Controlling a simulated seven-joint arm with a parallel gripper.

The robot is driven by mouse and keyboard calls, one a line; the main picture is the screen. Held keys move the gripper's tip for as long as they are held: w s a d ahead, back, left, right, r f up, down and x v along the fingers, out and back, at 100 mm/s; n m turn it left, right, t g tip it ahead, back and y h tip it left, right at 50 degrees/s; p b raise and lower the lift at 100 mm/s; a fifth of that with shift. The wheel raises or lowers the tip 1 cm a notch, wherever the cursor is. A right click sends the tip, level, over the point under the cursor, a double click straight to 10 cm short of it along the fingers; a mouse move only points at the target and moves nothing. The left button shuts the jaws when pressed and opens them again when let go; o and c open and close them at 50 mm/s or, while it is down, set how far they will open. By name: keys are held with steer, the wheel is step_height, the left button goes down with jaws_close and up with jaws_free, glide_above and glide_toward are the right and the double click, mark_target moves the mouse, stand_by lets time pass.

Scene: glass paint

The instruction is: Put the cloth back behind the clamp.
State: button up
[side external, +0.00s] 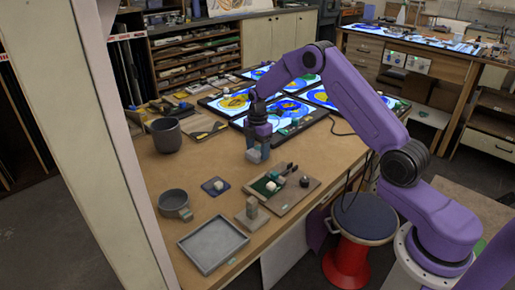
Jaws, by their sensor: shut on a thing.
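My gripper (258,157) points down over the middle of the wooden workbench. It is shut on a small grey-blue thing, mostly hidden by the fingers; I cannot tell if this is the cloth. Neither cloth nor clamp is clearly recognisable at this size.
Lit painted glass panels (290,108) lie behind my gripper. Bare bench (200,160) shows left of it.

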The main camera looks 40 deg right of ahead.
steer(key=o, duration=1)
step_height(320, 180, up, 17)
steer(key=s+a+r+m, duration=0.1)
steer(key=s+a+r, duration=0.1)
steer(key=s+a, duration=0.7)
steer(key=s+a+m, duration=0.1)
steer(key=s+a, duration=0.3)
steer(key=s, duration=0.7)
steer(key=s+a+m, duration=0.2)
steer(key=s+a, duration=0.2)
steer(key=s, duration=0.7)
steer(key=s+d+f, duration=0.1)
steer(key=s+d, duration=0.1)
steer(key=s, duration=0.4)
steer(key=s+d+f+m, duration=0.1)
steer(key=s+f, duration=0.1)
steer(key=s, duration=0.3)
steer(key=shift+s+d, duration=0.35)
steer(key=shift+s, duration=0.05)
